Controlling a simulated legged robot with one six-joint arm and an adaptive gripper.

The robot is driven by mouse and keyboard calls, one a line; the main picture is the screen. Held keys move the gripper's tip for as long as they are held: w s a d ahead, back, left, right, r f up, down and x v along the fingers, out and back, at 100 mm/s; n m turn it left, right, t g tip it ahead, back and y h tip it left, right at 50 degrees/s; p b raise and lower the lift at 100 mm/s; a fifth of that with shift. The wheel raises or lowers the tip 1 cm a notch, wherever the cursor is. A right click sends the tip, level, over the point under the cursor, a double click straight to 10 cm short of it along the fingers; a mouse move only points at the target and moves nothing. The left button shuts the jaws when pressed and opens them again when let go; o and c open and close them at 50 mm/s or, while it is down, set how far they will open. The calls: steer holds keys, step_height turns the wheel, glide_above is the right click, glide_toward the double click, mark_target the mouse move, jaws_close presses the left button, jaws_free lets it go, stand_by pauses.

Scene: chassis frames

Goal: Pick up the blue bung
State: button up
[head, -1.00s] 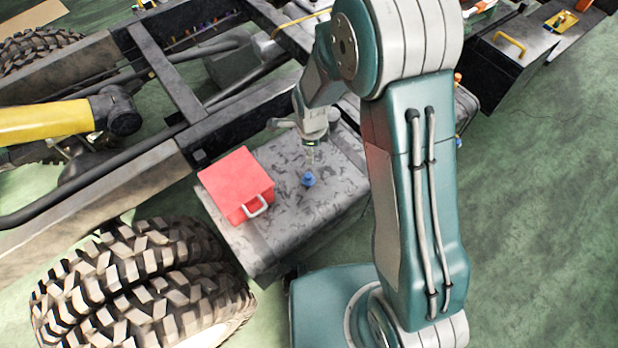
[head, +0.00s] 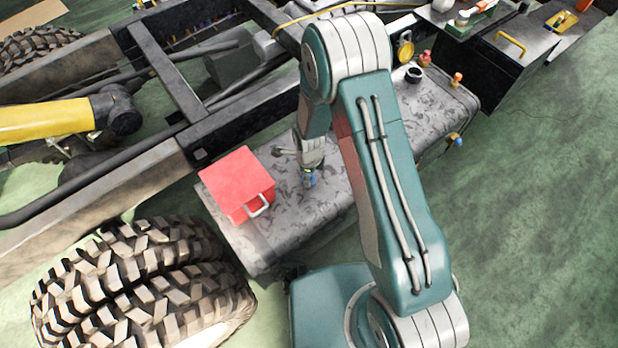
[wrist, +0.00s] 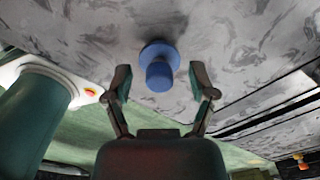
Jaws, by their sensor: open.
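The blue bung (head: 310,181) stands on the grey mottled top of a box-shaped tank (head: 330,205) beside the chassis frame. In the head view my gripper (head: 308,172) is right at the bung and partly covers it. In the wrist view the bung (wrist: 160,68) shows a wide round flange and a narrower round end. My gripper (wrist: 158,84) is open there, with one finger on each side of the bung. A gap shows between the bung and each finger, so it is not gripped.
A red box (head: 236,182) with a pale handle sits on the tank left of the bung. A black ring-like part (head: 414,74) and small orange fittings (head: 457,79) are at the tank's far right. A large tyre (head: 140,285) stands at lower left.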

steer(key=shift+f, duration=0.3)
jaws_close()
